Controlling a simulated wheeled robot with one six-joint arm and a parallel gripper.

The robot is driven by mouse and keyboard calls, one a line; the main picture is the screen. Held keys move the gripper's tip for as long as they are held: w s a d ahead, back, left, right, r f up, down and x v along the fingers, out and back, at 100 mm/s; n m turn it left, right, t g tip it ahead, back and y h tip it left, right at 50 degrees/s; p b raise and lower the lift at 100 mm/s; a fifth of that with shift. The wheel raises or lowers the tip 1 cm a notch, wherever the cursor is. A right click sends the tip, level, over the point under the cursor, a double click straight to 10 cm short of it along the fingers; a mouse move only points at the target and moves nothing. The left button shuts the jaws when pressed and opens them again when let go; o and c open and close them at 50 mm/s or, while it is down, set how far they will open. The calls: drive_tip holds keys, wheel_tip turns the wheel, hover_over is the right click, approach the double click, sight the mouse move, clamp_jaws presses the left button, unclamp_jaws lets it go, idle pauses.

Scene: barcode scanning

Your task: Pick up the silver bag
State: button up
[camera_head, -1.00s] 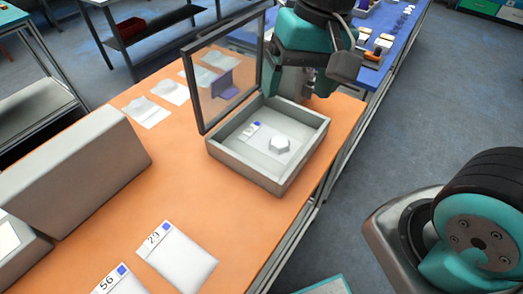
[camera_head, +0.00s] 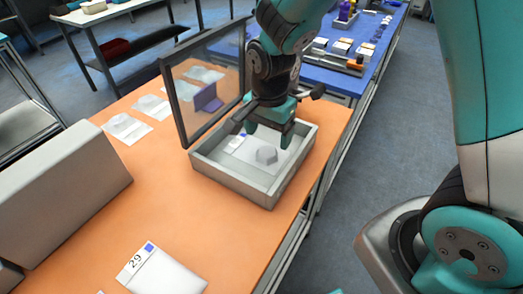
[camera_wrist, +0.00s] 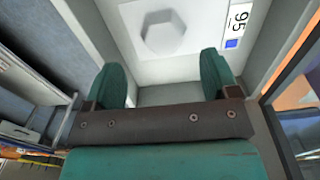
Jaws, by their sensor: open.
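A pale silver bag (camera_head: 266,155) lies flat inside an open grey box on the orange table. A hexagonal bulge shows through it, and its label has a blue square. In the wrist view the bag (camera_wrist: 166,32) is at the top, with the label reading 95 at its right end. My gripper (camera_head: 267,130) is over the box, above the bag, and hides part of it in the head view. In the wrist view my gripper's (camera_wrist: 162,75) two green fingers are apart with nothing between them.
The grey box (camera_head: 228,177) has raised walls and a framed clear lid (camera_head: 180,100) standing open on its left. A bag labelled 29 (camera_head: 163,272) lies nearer on the table. A large grey block (camera_head: 62,190) stands at left.

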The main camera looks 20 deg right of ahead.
sight(267, 151)
drive_tip(key=shift+w+f+p, duration=0.2)
drive_tip(key=shift+f+p, duration=0.35)
drive_tip(key=shift+f, duration=2.3)
drive_tip(key=c, duration=1)
